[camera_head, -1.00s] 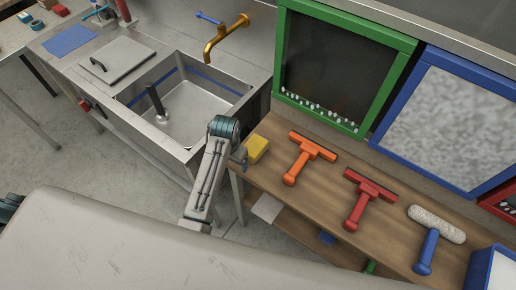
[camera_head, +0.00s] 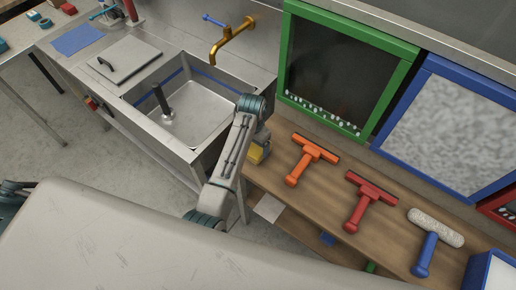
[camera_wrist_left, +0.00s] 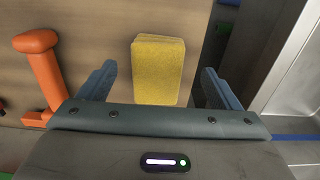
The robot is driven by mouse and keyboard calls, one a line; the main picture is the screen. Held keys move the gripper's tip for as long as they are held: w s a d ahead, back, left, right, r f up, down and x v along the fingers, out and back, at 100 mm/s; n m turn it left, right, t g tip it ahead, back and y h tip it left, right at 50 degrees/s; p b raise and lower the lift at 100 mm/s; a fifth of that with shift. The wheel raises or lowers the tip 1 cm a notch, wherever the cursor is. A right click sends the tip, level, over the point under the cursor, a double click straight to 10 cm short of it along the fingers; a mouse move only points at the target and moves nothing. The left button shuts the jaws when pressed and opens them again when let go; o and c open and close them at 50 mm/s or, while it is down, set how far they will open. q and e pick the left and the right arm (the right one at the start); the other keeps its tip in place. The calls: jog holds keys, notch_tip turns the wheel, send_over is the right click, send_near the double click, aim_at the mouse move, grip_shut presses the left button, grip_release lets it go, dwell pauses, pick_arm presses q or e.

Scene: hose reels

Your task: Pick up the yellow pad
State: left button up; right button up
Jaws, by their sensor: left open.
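The yellow pad (camera_head: 256,154) lies on the left end of the wooden shelf, beside the sink. My left arm partly hides it in the head view. In the left wrist view the yellow pad (camera_wrist_left: 158,70) lies ahead of my left gripper (camera_wrist_left: 155,88), between the lines of its two spread fingers. The gripper is open and empty, with a gap on both sides of the pad. In the head view the left gripper (camera_head: 259,143) is over the pad, its fingers mostly hidden by the wrist. My right gripper does not show.
An orange squeegee (camera_head: 310,157) lies just right of the pad, then a red squeegee (camera_head: 368,200) and a blue-handled roller (camera_head: 432,243). The metal sink (camera_head: 190,125) is at left. A green-framed board (camera_head: 347,70) stands behind the shelf.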

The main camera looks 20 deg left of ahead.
aim_at(254, 151)
pick_arm(q)
jog(key=shift+f+p, duration=0.4)
notch_tip(254, 151, down, 3)
jog(key=shift+d+f+p, duration=0.15)
jog(key=shift+p, duration=0.5)
jog(key=shift+f, duration=0.45)
jog(key=c, duration=1)
jog(key=shift+c, duration=0.3)
